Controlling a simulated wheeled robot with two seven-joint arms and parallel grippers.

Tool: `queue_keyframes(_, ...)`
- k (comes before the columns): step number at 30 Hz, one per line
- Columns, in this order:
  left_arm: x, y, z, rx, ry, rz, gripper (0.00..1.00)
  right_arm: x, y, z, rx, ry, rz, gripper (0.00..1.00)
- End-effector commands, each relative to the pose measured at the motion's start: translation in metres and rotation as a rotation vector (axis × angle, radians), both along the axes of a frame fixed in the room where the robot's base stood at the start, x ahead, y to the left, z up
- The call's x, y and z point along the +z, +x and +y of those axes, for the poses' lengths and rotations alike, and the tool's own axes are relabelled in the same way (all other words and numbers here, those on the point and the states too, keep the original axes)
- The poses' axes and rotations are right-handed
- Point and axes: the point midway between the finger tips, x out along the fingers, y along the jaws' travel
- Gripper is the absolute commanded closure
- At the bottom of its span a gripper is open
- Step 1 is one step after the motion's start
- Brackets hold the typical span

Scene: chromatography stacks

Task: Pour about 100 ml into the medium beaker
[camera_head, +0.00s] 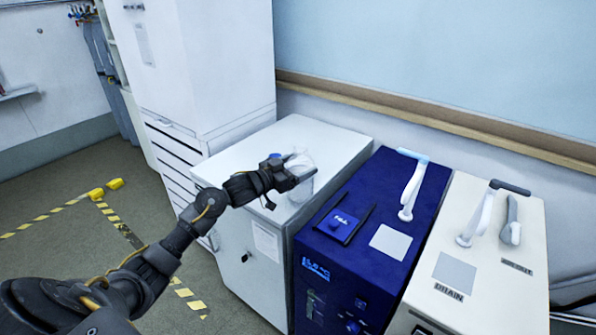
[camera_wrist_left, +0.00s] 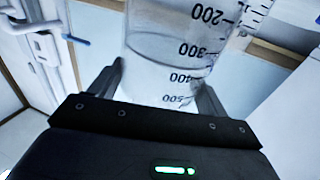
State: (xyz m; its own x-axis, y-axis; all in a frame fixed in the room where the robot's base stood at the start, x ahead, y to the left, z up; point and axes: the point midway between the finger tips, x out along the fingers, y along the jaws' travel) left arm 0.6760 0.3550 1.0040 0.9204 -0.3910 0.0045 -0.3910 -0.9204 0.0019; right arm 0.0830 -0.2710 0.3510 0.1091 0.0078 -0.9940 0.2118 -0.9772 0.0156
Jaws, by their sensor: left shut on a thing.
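My left gripper (camera_head: 296,175) is above the white cabinet top, shut on a clear graduated beaker (camera_head: 299,160). In the left wrist view the fingers (camera_wrist_left: 158,90) sit on either side of this beaker (camera_wrist_left: 165,55). Its black marks run from 200 at the top of the picture to 500 at the bottom. A curved line, perhaps the liquid surface, shows near the 300 mark. A second clear graduated vessel (camera_wrist_left: 257,14) is partly visible behind it at the upper right. Below the gripper in the head view is a faint clear vessel (camera_head: 302,191); its size cannot be told.
The white cabinet (camera_head: 235,165) stands beside a dark blue unit (camera_head: 375,200) with a raised handle. A cream unit labelled DRAIN (camera_head: 480,260) stands to the right. A tall white cabinet (camera_head: 215,60) rises behind on the left. The wall is close behind.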

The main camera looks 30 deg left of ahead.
Motion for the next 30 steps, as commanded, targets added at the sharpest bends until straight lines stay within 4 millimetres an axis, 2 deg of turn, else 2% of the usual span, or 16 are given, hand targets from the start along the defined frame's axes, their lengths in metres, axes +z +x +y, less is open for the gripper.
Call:
queue_keyframes(3, 0.002, 0.007, 0.006, 0.022, -0.002, -0.005, 0.72, -0.003, -0.006, 0.001, 0.0, 0.001, 0.008, 0.32)
queue_keyframes(10, 0.004, 0.008, 0.007, 0.024, -0.005, 0.002, 0.72, 0.0, -0.019, 0.0, 0.0, 0.0, 0.025, 0.32)
queue_keyframes(30, 0.01, 0.007, 0.017, 0.032, -0.069, 0.134, 0.72, 0.036, -0.013, -0.006, 0.001, -0.007, 0.019, 0.32)
